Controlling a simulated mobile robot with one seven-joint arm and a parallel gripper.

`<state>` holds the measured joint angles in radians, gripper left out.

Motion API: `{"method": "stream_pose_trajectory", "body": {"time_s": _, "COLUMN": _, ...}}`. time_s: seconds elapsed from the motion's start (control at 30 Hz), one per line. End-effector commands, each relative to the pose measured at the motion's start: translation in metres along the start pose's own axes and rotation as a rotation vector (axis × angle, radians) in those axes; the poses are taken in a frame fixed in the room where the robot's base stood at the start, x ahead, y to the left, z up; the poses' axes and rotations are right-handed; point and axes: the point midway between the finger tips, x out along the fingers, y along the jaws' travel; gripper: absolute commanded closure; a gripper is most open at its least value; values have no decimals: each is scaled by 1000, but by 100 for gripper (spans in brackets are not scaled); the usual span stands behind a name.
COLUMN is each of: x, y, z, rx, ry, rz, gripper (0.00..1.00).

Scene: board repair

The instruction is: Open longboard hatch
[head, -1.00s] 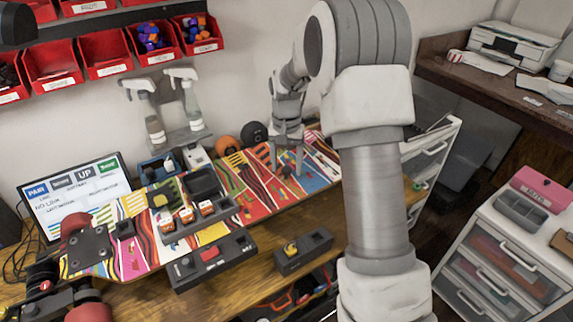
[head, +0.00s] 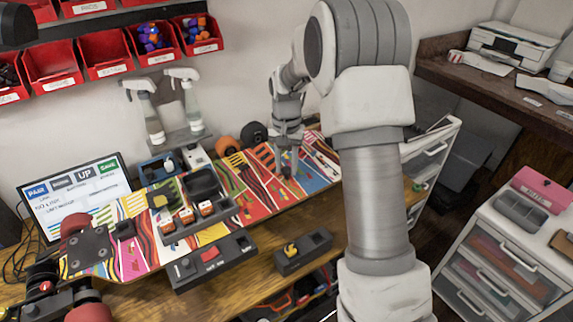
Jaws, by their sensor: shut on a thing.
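The longboard (head: 226,184) lies along the workbench, its deck covered in multicoloured stripes. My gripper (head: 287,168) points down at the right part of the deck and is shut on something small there. The held thing is probably the hatch's handle or knob, but it is too small and covered by the fingers to tell. The hatch's outline cannot be made out among the stripes, and I cannot tell whether it is raised. My forearm hides the board's far right end.
A black tray with orange-white blocks (head: 205,208) sits on the deck's middle. Black control boxes (head: 213,262) and (head: 303,252) stand along the front. Spray bottles (head: 184,100), a screen (head: 75,195) and red bins (head: 105,57) are behind. A white drawer unit (head: 500,245) stands right.

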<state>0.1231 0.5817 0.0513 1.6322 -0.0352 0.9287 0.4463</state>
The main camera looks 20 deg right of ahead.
Motion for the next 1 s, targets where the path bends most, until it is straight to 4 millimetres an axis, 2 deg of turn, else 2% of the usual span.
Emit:
{"method": "stream_pose_trajectory", "body": {"time_s": 0.73, "x": -1, "y": 0, "z": 0, "rx": 0, "ry": 0, "rz": 0, "gripper": 100}}
{"method": "stream_pose_trajectory", "body": {"time_s": 1.0, "x": -8, "y": -2, "z": -1, "rx": -1, "ry": -25, "rz": 25, "gripper": 100}}
